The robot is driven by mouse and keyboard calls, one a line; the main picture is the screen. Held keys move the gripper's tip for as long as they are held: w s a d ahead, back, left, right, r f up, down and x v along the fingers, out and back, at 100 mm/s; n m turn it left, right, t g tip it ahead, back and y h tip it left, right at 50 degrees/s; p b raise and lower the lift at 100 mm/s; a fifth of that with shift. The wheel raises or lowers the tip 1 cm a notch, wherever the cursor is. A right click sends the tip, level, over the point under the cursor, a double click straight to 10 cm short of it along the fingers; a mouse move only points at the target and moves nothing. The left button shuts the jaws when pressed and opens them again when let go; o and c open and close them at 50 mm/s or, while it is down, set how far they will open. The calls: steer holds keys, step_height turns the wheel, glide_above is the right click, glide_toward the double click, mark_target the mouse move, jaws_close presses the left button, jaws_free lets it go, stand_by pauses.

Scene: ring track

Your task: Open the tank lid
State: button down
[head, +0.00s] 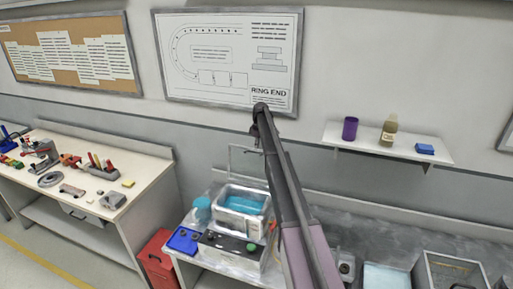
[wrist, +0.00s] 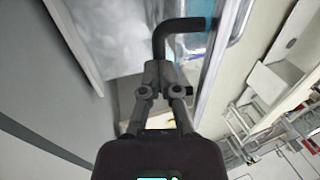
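The tank (head: 226,206) is a pale box with blue liquid inside, on the bench in the head view. Its lid (head: 240,160) is a clear, thin-framed panel that stands raised at the tank's back edge, partly hidden by my arm. In the wrist view, a dark bent handle (wrist: 187,24) runs from a clear panel to my gripper (wrist: 160,72). The fingers are close together on the handle's end. In the head view my arm crosses in front of the tank's right side, and the fingertips are hard to make out.
A blue tray (head: 183,240) and a turquoise round container (head: 201,209) stand left of the tank. A grey control box (head: 232,250) is in front. A red bin (head: 157,262) stands between the benches. A wall shelf (head: 430,153) holds a purple cup and a bottle.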

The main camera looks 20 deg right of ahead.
steer(key=shift+s+a+f, duration=0.1)
steer(key=shift+s+f, duration=0.15)
steer(key=shift+s, duration=0.4)
steer(key=shift+s+a+f, duration=0.1)
steer(key=shift+s+f, duration=0.1)
steer(key=shift+s, duration=0.45)
steer(key=c, duration=1)
jaws_free()
steer(key=shift+w+f, duration=0.15)
steer(key=shift+c, duration=0.2)
steer(key=o, duration=0.4)
steer(key=shift+w+d+f+g, duration=0.2)
steer(key=shift+w+f+g, duration=0.1)
steer(key=shift+w+f, duration=0.85)
steer(key=shift+c, duration=0.2)
steer(key=shift+s+a+r, duration=0.1)
steer(key=shift+s+r, duration=0.35)
steer(key=shift+s, duration=0.1)
steer(key=shift+w+d+f, duration=0.15)
steer(key=shift+w+d, duration=0.1)
steer(key=shift+w, duration=0.2)
steer(key=shift+a, duration=0.1)
steer(key=shift+p, duration=0.3)
